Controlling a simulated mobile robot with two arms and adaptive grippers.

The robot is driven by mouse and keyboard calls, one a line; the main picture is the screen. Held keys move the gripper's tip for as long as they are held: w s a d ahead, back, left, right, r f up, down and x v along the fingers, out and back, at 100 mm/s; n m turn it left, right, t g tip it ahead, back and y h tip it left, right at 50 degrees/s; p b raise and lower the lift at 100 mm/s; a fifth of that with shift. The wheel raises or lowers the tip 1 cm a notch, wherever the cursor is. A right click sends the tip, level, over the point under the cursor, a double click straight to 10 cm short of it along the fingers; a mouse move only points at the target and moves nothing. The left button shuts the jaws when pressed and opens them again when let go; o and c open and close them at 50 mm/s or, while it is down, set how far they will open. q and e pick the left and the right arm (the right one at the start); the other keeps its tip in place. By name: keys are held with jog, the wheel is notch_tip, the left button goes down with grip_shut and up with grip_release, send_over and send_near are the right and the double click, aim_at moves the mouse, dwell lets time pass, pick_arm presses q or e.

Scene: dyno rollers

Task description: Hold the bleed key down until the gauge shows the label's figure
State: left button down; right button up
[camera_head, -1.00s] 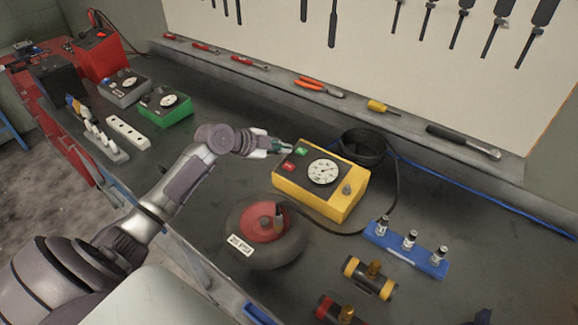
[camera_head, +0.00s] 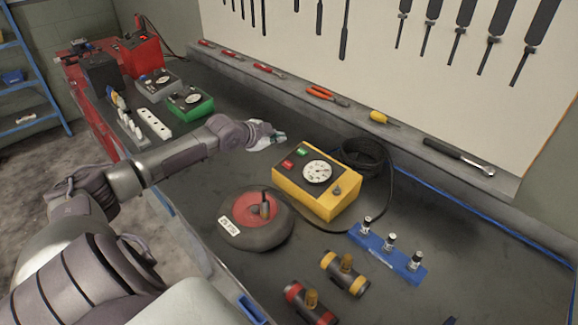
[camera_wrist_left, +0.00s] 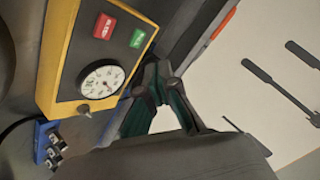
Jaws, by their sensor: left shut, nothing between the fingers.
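The yellow gauge box (camera_head: 310,205) stands on the bench with a red key (camera_head: 287,164), a green key (camera_head: 302,151) and a round white gauge (camera_head: 317,172). In the left wrist view the red key (camera_wrist_left: 105,26), green key (camera_wrist_left: 137,38) and gauge (camera_wrist_left: 102,82) show closer; the needle reading is too small to be sure of. A tyre (camera_head: 262,232) with a red hub lies in front of the box, bearing a white label (camera_head: 229,227) whose figure I cannot read. My left gripper (camera_head: 279,136) is shut and empty, behind and left of the box, apart from both keys. My right gripper is out of view.
A coiled black hose (camera_head: 362,157) lies behind the box. A blue rack (camera_head: 385,255) and two cylinders, one yellow-ended (camera_head: 345,273) and one red-ended (camera_head: 309,302), lie to the right. A green gauge box (camera_head: 190,101) and white strip (camera_head: 154,123) stand left.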

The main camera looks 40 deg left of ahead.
pick_arm(q)
jog(key=b, duration=0.7)
send_over(288, 165)
jog(key=s, duration=0.2)
jog(key=f, duration=0.6)
jog(key=shift+a+f, duration=0.2)
jog(key=shift+w+f, duration=0.25)
jog(key=shift+f, duration=0.35)
jog(key=shift+w+f+b, duration=0.1)
jog(key=shift+f+b, duration=0.2)
jog(key=shift+f, duration=0.05)
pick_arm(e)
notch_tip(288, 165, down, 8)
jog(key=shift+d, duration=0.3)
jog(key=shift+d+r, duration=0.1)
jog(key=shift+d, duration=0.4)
pick_arm(q)
jog(key=shift+f, duration=0.1)
jog(key=shift+w+f, duration=0.1)
jog(key=shift+f, duration=0.15)
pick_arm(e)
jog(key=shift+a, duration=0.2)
